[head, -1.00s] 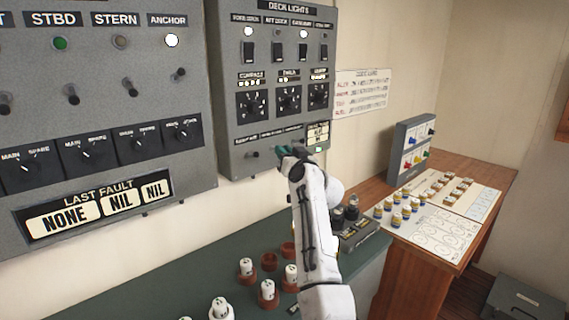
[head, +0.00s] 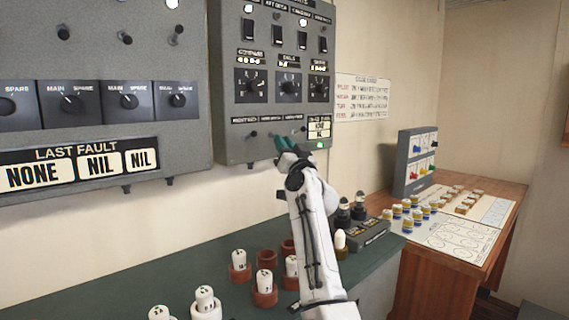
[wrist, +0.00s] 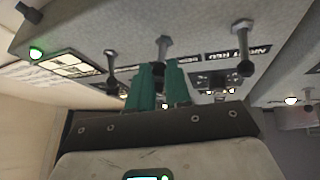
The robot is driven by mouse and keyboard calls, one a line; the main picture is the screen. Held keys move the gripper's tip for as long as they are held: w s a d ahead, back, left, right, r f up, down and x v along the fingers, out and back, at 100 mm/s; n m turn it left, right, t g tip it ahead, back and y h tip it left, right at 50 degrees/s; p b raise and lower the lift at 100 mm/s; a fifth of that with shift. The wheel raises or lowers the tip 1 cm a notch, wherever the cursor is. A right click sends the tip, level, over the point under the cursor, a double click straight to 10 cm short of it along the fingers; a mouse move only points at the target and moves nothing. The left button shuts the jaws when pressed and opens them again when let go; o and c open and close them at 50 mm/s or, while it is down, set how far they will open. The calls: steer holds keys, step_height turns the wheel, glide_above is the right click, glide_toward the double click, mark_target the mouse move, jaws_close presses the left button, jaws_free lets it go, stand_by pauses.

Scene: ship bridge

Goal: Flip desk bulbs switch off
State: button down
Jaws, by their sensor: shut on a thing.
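The grey deck lights panel (head: 225,90) hangs on the wall, with a row of small toggle levers along its lower edge. My gripper (head: 285,146) is at that lower row, its green fingers at the middle lever. In the wrist view my gripper (wrist: 161,88) is shut on the middle lever (wrist: 163,48), with the lever's tip between the fingers. One lever (wrist: 110,65) stands to the left of it and another (wrist: 243,65) to the right. The lever labels are too small or partly hidden, so I cannot read "desk bulbs" for certain. The held lever's position is hard to tell.
A green lamp (head: 320,145) glows at the panel's lower right corner. A larger fault panel (head: 150,130) is to the left. Below, the green desk (head: 130,285) holds several white bulbs in red-brown holders. A wooden table (head: 450,240) with small parts stands right.

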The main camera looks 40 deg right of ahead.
steer(key=shift+w+f+m+t+h+b, duration=0.15)
steer(key=shift+f+m+t+h+b, duration=0.6)
steer(key=shift+b, duration=3)
steer(key=b, duration=0.4)
steer(key=shift+w+h, duration=0.1)
steer(key=shift+h, duration=0.15)
steer(key=c, duration=1.1)
jaws_free()
steer(key=shift+o, duration=0.2)
steer(key=p+v, duration=0.1)
steer(key=v, duration=1)
steer(key=shift+w+d+f, duration=0.1)
steer(key=shift+w+d, duration=0.05)
